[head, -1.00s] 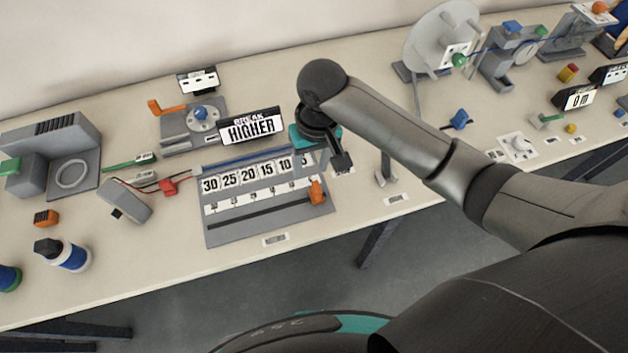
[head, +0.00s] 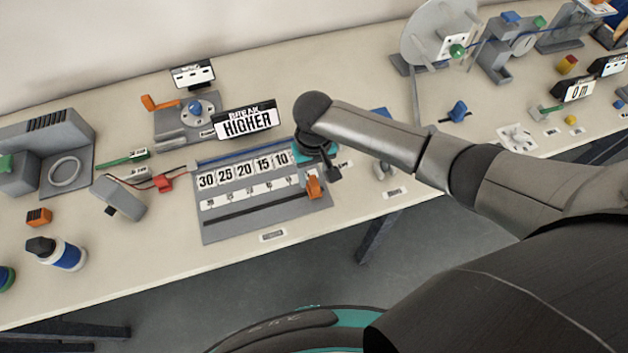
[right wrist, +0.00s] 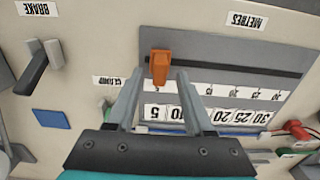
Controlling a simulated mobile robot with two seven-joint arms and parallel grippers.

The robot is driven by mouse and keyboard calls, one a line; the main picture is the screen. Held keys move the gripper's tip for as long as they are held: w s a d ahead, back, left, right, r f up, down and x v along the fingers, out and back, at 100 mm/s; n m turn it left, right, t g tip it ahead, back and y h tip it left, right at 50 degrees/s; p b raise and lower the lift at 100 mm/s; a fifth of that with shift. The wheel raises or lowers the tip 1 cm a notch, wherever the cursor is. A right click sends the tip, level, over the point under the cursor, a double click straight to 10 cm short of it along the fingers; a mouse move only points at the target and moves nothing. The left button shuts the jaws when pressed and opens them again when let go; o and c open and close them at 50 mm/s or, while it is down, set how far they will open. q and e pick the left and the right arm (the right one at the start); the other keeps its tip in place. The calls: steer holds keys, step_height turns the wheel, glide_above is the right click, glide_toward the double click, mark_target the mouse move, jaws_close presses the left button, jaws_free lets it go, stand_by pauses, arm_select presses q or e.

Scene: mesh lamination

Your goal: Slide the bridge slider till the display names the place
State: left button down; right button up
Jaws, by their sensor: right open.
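The bridge slider's orange handle (head: 314,187) stands near the right end of the dark slot on a grey panel (head: 222,229) with a number scale from 30 down to 5. In the right wrist view the orange handle (right wrist: 160,66) shows just ahead of and between my fingertips. The display (head: 247,121) reads "BREAK HIGHER". My right gripper (head: 313,176) is open above the slider end of the panel; its two fingers (right wrist: 160,76) lie to either side of the handle's line. I cannot tell whether they touch it. My left gripper is out of view.
A red clip with wires (head: 162,181) lies left of the panel. A dial block (head: 190,113) stands behind it. The table's front edge is close.

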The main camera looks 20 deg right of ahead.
steer(key=shift+f, duration=1.35)
jaws_close()
stand_by(0.5)
